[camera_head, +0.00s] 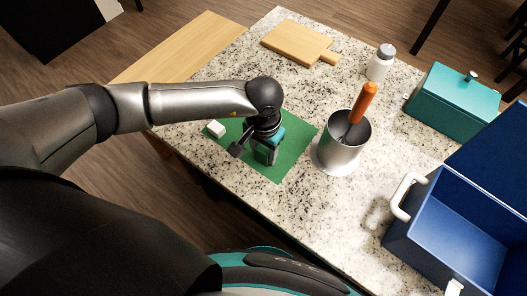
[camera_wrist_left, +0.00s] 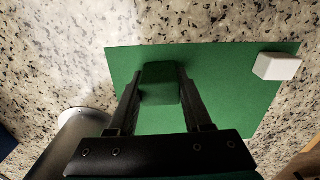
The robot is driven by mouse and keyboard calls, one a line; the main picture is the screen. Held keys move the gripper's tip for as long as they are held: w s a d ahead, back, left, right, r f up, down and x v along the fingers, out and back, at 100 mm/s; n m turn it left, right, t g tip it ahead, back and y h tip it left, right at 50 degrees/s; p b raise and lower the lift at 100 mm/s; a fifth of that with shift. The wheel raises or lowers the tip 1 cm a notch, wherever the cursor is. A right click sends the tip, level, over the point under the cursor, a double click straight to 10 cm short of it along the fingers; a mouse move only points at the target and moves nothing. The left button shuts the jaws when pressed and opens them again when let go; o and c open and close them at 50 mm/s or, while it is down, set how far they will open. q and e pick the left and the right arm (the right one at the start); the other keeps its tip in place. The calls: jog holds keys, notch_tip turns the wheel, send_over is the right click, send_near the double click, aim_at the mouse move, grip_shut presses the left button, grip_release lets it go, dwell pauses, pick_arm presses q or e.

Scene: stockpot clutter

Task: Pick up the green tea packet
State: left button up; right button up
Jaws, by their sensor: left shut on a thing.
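The green tea packet (camera_wrist_left: 160,84) is a dark green block between the two fingers of my left gripper (camera_wrist_left: 161,96) in the left wrist view. The fingers are shut on its sides. Below it is a flat green mat (camera_wrist_left: 240,85). In the head view my left gripper (camera_head: 262,150) points down over the green mat (camera_head: 295,160), and its arm and hand hide most of the packet. I cannot tell whether the packet touches the mat. My right gripper is not in view.
A white block (camera_head: 215,128) lies on the mat's left corner. A metal pot (camera_head: 340,150) with an orange-handled utensil (camera_head: 362,101) stands close right. Further off are a cutting board (camera_head: 297,43), white shaker (camera_head: 381,63), teal box (camera_head: 452,103) and open blue crate (camera_head: 455,225).

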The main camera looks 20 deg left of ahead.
pick_arm(q)
grip_shut()
jog(key=shift+r, duration=0.1)
